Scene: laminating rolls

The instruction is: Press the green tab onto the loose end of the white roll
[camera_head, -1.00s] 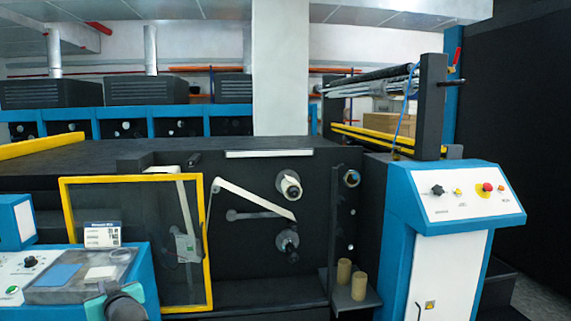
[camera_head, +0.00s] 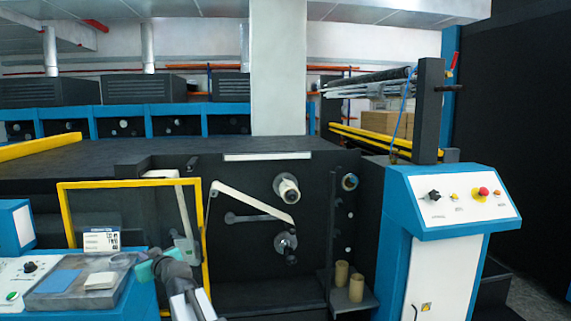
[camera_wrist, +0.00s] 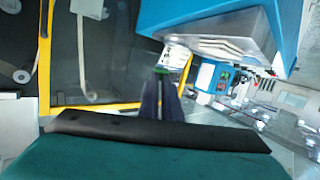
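The white roll (camera_head: 287,188) is on the upper spindle of the black machine face. A white strip (camera_head: 243,202) runs from the upper left down to the right, and its lower end (camera_head: 291,220) hangs free between the two spindles. My gripper (camera_head: 147,270) is at the lower left, in front of the yellow frame and well left of the strip. In the wrist view its dark fingers (camera_wrist: 160,92) are close together, with a small green tab (camera_wrist: 161,70) at their tips. The tab is tiny there, and I cannot make out its edges.
A tray (camera_head: 75,293) with blue and white pads is at lower left. Two tan cores (camera_head: 341,273) stand on a shelf. A control console (camera_head: 452,200) is at right.

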